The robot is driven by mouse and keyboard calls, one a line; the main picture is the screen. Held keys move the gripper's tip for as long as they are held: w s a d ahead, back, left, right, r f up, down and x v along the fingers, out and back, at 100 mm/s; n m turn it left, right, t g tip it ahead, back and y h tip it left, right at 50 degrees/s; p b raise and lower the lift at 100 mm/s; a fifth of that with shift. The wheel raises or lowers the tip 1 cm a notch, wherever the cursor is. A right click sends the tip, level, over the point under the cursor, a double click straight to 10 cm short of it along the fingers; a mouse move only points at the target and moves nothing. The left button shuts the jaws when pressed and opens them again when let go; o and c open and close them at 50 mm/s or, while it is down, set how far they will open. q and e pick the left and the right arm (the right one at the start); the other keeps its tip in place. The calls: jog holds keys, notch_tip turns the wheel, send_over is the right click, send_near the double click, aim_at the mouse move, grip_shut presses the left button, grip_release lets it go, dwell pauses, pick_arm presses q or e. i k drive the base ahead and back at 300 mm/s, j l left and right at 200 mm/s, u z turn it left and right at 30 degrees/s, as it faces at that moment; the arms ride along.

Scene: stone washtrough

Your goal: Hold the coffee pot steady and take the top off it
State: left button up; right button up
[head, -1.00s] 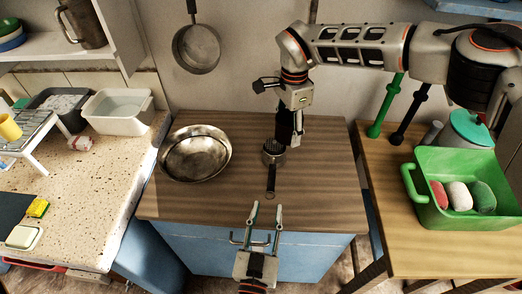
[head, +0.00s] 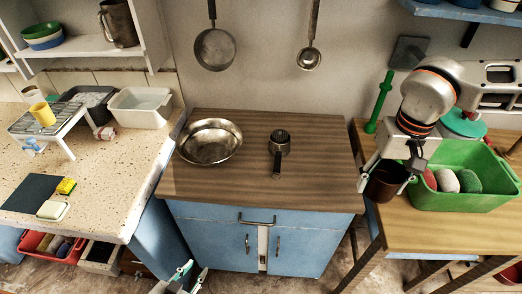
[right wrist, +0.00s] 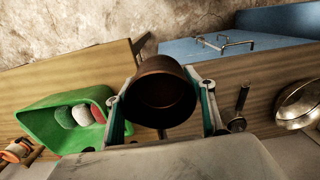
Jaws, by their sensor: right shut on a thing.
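The coffee pot's lower part (head: 280,142) stands upright on the wooden counter (head: 325,165), a small metal body with a perforated top and its handle toward the front. The dark brown, cup-like top (head: 386,187) is apart from it, over the left part of the right-hand table. My right gripper (head: 387,183) is shut on this top, one finger on each side. The top (right wrist: 165,95) also shows in the right wrist view. I cannot tell whether it touches the table. My left gripper (head: 190,277) is open and empty at the bottom edge, partly cut off, away from the pot.
A metal bowl (head: 210,142) stands left of the pot. A green tub (head: 470,192) with coloured lumps sits right of my right gripper. A green post (head: 379,103) rises behind. The counter right of the pot is clear. A gap separates counter and right-hand table (head: 422,240).

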aim_at(279, 151)
jog(key=i+l+u, duration=0.15)
jog(key=l+u, duration=0.2)
jog(key=i+l+u, duration=0.15)
jog(key=u, duration=0.25)
jog(key=l+u, duration=0.35)
jog(key=i+l, duration=0.05)
jog(key=l, duration=0.1)
